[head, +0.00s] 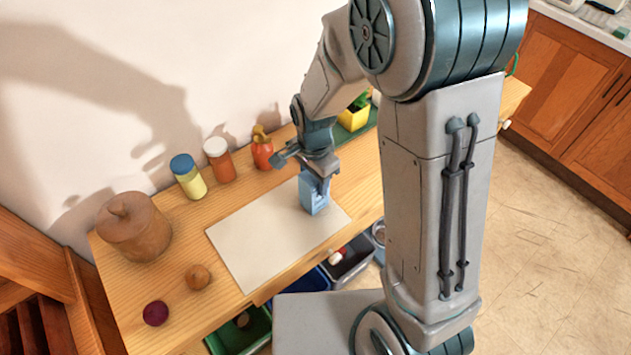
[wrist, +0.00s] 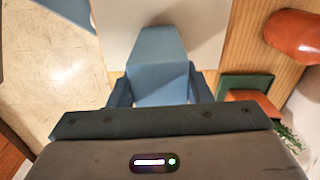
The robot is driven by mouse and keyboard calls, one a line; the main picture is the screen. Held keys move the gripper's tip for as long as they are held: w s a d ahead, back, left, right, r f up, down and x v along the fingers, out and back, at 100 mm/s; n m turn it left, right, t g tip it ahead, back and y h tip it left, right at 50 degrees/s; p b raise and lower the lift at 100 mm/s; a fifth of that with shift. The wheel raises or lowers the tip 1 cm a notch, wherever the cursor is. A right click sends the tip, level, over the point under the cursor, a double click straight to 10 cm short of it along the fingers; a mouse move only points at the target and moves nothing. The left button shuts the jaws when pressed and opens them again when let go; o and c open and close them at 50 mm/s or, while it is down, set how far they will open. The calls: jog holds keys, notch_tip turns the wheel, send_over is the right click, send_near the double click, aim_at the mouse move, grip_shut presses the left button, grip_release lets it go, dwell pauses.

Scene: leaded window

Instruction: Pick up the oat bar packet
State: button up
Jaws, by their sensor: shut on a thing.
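A light blue box-like packet (head: 314,202), which I take for the oat bar packet, stands upright over the pale sheet on the wooden table in the head view. My gripper (head: 316,181) comes down on it from above and is shut on its upper part. In the wrist view the packet (wrist: 158,82) sits between the two dark blue fingers of my gripper (wrist: 161,90), one on each side. Its printing is not readable. I cannot tell whether its lower end touches the sheet or hangs just above it.
The pale sheet (head: 265,240) is otherwise bare. Behind it stand a blue-capped jar (head: 188,178), a white-lidded orange jar (head: 219,162) and an orange bottle (head: 262,150). A lidded brown pot (head: 133,228) stands left. A yellow container (head: 354,118) sits far right. Bins (head: 240,335) stand below the front edge.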

jog(key=shift+r, duration=0.4)
notch_tip(320, 180, up, 4)
jog(key=shift+s+d+f+b, duration=0.15)
jog(key=shift+f+b, duration=0.1)
jog(key=shift+b, duration=0.35)
jog(key=s+d+r+b, duration=0.1)
jog(key=s+d+r, duration=0.5)
jog(key=s+d, duration=0.2)
jog(key=shift+r+b, duration=0.3)
jog(key=shift+b, duration=0.1)
